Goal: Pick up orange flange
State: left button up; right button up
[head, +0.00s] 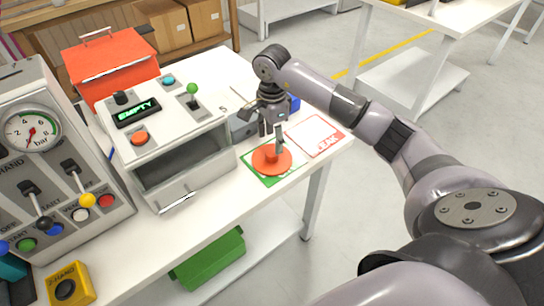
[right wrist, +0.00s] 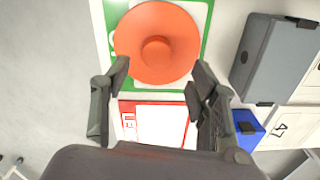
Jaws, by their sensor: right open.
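The orange flange (head: 271,159) is a round disc with a raised hub in its middle. It lies on a green-bordered card (head: 262,178) on the white table. The right wrist view shows the flange (right wrist: 156,43) from above, beyond my fingertips. My right gripper (head: 272,132) is over the table, close to the flange's far side. In the right wrist view its fingers (right wrist: 157,78) are spread apart with nothing between them, and the hub is ahead of the tips. I cannot tell the exact height gap. My left gripper is not in view.
A red-bordered card (head: 317,135) lies right of the flange. A grey box (right wrist: 271,57) and a blue block (right wrist: 246,128) stand near the gripper.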

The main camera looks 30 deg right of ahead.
aim_at(272, 153)
jog(key=shift+s+a+f+p, duration=0.1)
jog(key=shift+f+p, duration=0.2)
jog(key=shift+f, duration=0.9)
jog(key=shift+s+a+f+p, duration=0.1)
jog(key=shift+f+p, duration=0.15)
jog(key=shift+f, duration=0.9)
jog(key=c, duration=1.2)
